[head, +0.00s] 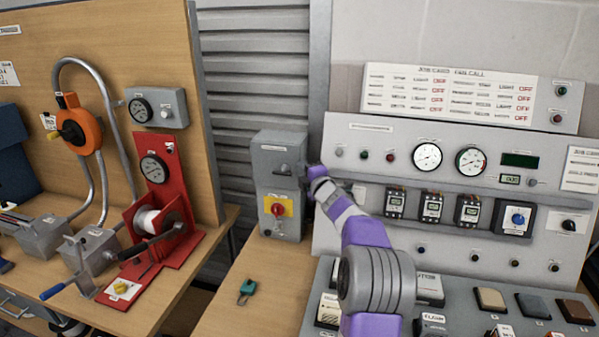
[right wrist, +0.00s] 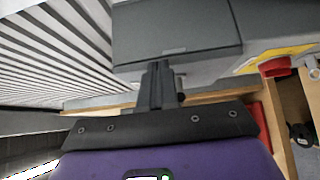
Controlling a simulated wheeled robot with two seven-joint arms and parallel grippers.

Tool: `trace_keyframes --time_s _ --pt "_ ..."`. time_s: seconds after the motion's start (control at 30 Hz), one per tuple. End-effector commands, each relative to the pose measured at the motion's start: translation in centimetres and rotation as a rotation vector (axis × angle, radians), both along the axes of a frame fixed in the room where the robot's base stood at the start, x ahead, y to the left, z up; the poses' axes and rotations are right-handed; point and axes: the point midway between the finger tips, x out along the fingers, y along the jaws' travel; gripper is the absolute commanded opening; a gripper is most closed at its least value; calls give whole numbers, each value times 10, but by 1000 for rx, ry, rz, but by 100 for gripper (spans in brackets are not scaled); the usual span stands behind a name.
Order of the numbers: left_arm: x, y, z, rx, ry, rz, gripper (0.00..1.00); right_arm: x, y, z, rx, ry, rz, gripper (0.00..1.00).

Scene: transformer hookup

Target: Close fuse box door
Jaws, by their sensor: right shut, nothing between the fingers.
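The grey fuse box (head: 272,158) stands upright at the back, left of the control panel. Its upper front has a dark handle, and a red knob on a yellow plate (head: 278,208) sits below. My right gripper (head: 304,178) is at the box's right side, partly hidden by my purple wrist. In the right wrist view, the shut, empty fingers (right wrist: 160,72) point at the lower edge of the grey door panel (right wrist: 175,28). I cannot tell whether they touch it, or whether the door is fully flush. My left gripper is out of view.
The control panel (head: 345,185) with gauges and breakers stands close to the right of the box. A red winch stand (head: 165,185) is on the wooden bench at left. A small green padlock-like item (head: 246,288) lies on the table before the box.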

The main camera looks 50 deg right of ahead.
Motion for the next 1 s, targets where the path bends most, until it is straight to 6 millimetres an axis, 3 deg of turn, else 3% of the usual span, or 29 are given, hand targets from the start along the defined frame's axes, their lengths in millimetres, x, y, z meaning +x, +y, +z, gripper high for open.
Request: trace_keyframes --time_s 0.27,0.53,0.8,1.0 --pt "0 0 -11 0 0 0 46 -1 9 -2 -1 -3 3 0" --pt "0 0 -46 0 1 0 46 -9 41 -4 -1 -4 7 0" --pt "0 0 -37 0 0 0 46 -65 59 2 1 -3 3 0" --pt "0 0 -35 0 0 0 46 -92 69 1 -1 0 4 0"
